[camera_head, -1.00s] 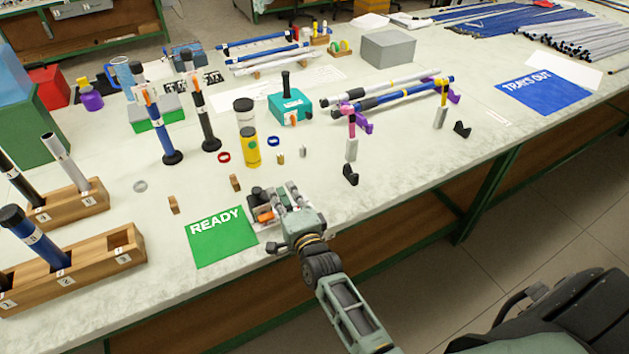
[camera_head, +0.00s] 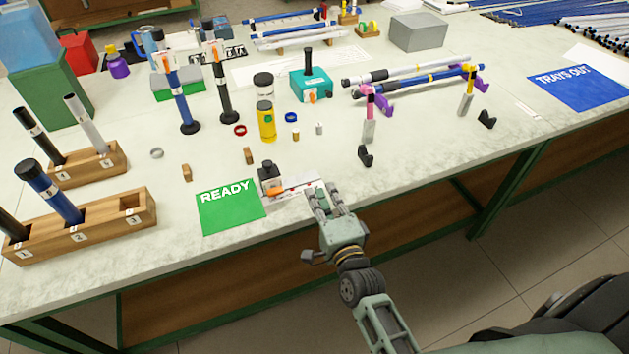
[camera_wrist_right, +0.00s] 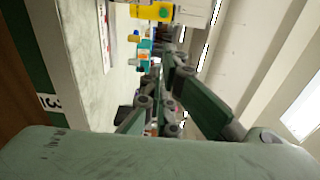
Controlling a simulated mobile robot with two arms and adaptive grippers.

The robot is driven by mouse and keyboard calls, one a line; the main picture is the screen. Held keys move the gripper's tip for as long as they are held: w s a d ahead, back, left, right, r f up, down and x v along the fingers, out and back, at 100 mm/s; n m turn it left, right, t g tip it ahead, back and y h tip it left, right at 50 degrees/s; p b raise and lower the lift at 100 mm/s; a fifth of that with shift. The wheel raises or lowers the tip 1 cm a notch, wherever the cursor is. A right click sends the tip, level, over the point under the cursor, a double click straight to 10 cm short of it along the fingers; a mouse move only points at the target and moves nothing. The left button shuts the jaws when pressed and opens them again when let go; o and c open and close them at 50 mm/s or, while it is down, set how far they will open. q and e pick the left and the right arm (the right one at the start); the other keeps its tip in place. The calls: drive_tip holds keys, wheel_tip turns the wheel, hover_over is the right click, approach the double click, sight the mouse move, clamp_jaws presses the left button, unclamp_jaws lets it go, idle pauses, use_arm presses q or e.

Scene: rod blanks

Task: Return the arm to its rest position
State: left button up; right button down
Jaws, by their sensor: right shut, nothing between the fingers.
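My right gripper (camera_head: 322,192) is at the table's front edge in the head view, shut and empty. It is just right of a small black-topped device (camera_head: 269,178) and a white strip with red marks (camera_head: 298,186). The green READY card (camera_head: 231,206) lies further left. In the right wrist view the gripper's linkages (camera_wrist_right: 160,105) show, with the table to their left; the fingertips are hard to make out. My left gripper does not show in the head view.
Wooden racks (camera_head: 85,232) with rods stand at the left. Upright rods on round stands (camera_head: 190,127), a yellow bottle (camera_head: 267,122) and a teal box (camera_head: 309,84) stand behind. The floor (camera_head: 500,260) before the table is clear.

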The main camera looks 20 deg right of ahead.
drive_tip(key=s+a+f+n+g+y, duration=0.1)
drive_tip(key=s+a+f+n+g, duration=0.2)
drive_tip(key=s+n, duration=0.35)
drive_tip(key=s+f+n+g+y, duration=0.2)
drive_tip(key=s+f+n+g, duration=0.1)
drive_tip(key=s+n+g, duration=0.3)
drive_tip(key=s+d+n+g+h, duration=0.25)
drive_tip(key=s+n+g, duration=0.4)
drive_tip(key=s, duration=0.75)
wheel_tip(320, 180, down, 27)
drive_tip(key=s+n, duration=0.2)
drive_tip(key=s, duration=0.1)
drive_tip(key=s+d+f, duration=0.2)
drive_tip(key=s+f, duration=0.5)
drive_tip(key=s, duration=0.1)
drive_tip(key=s+d+f+g, duration=0.1)
drive_tip(key=s+f, duration=0.7)
drive_tip(key=shift+s+d+f, duration=0.15)
drive_tip(key=shift+d+f, duration=0.1)
drive_tip(key=shift+d, duration=0.15)
drive_tip(key=shift+g, duration=0.25)
